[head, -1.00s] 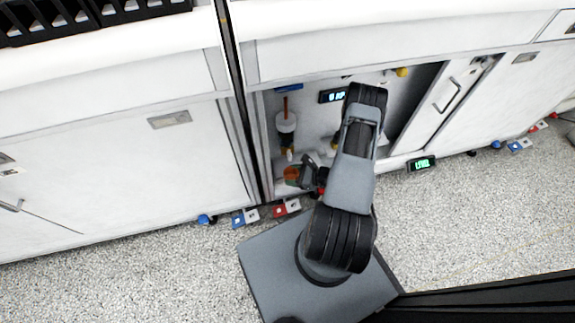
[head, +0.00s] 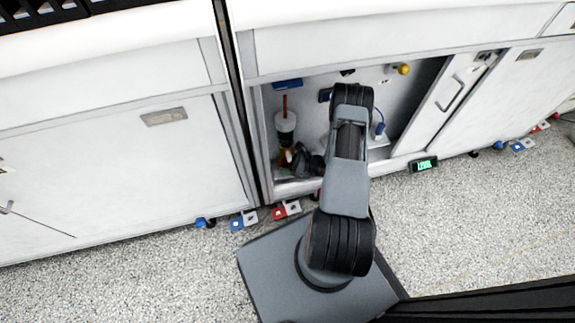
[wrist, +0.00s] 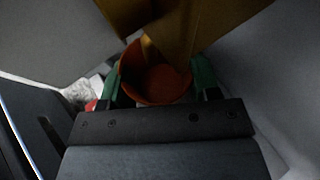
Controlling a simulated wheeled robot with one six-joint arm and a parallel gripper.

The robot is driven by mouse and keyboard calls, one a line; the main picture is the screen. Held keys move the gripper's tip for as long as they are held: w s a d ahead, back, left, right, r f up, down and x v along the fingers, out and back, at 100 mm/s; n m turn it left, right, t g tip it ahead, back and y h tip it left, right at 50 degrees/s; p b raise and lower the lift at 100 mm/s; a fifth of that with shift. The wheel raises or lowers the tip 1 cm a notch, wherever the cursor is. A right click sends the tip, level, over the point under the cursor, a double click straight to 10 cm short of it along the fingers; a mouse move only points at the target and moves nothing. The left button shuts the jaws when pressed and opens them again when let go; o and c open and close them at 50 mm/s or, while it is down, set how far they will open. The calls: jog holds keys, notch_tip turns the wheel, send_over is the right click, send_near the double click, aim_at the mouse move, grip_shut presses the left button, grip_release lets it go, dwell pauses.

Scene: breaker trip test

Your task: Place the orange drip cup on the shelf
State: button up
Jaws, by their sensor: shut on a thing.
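The orange drip cup (wrist: 157,86) is held between the green-tipped fingers of my gripper (wrist: 160,92) in the wrist view. A brass fitting (wrist: 188,30) hangs over the cup and hides part of its opening. In the head view my gripper (head: 298,160) is inside the open cabinet at its left side, below a white cylinder (head: 285,121) with an orange stem. Only a small orange patch of the cup shows there, under the brass fitting. My arm hides the middle of the cabinet. I cannot tell which surface is the shelf.
The cabinet's side frame (head: 258,150) is close left of my gripper. A yellow knob (head: 403,69) and a blue part (head: 380,129) are farther right inside. A lit "LEVEL" display (head: 423,164) is at the cabinet's lower front. Red, blue and white tabs lie along the floor edge.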

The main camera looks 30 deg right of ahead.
jog(key=shift+f, duration=0.2)
jog(key=o, duration=0.9)
jog(key=shift+r, duration=0.2)
jog(key=shift+s+d+r, duration=0.15)
jog(key=shift+d+r, duration=0.05)
jog(key=shift+d, duration=0.05)
jog(key=p+v, duration=0.2)
jog(key=v, duration=0.4)
jog(key=shift+s+d+r, duration=0.1)
jog(key=shift+s+d, duration=0.15)
jog(key=shift+s, duration=0.05)
